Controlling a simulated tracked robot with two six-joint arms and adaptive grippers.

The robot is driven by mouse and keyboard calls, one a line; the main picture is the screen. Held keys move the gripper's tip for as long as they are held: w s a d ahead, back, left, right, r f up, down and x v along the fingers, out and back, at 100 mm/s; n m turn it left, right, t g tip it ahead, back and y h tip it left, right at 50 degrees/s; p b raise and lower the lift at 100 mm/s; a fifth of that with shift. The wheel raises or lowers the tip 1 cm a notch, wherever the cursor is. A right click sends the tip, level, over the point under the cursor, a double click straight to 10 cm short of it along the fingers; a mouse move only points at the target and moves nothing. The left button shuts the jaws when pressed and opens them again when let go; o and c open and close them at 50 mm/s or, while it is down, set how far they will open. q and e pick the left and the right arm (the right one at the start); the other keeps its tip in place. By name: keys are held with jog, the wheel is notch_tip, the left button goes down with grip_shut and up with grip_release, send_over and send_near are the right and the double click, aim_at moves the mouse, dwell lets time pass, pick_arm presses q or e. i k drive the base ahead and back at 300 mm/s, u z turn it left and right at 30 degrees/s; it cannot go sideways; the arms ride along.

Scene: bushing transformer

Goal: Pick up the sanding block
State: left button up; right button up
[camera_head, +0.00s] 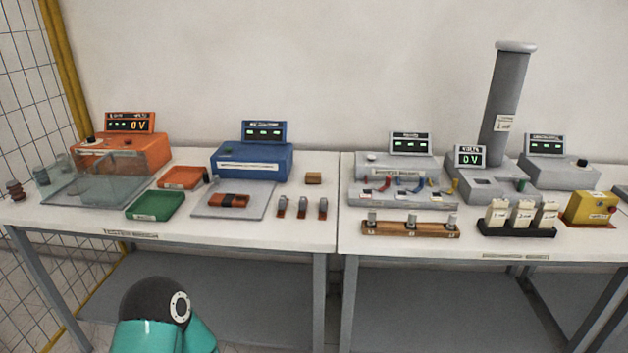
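A small tan-brown block (313,178), which looks like the sanding block, lies on the left table (300,240) near its right back part, right of the blue meter box (252,160). Nothing touches it. A teal and black link of one of my arms shows at the bottom left, in front of the table and well apart from the block. Neither gripper is in view.
Several small upright pieces (282,206) stand in front of the block. A grey plate (258,207) bearing a brown banded piece (228,200) lies to its left, with green (155,204) and orange (181,178) trays beyond. A wooden rack (410,229) stands on the right table.

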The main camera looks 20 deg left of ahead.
aim_at(311, 178)
jog(key=z, duration=0.05)
jog(key=i, duration=0.85)
jog(key=z, duration=0.05)
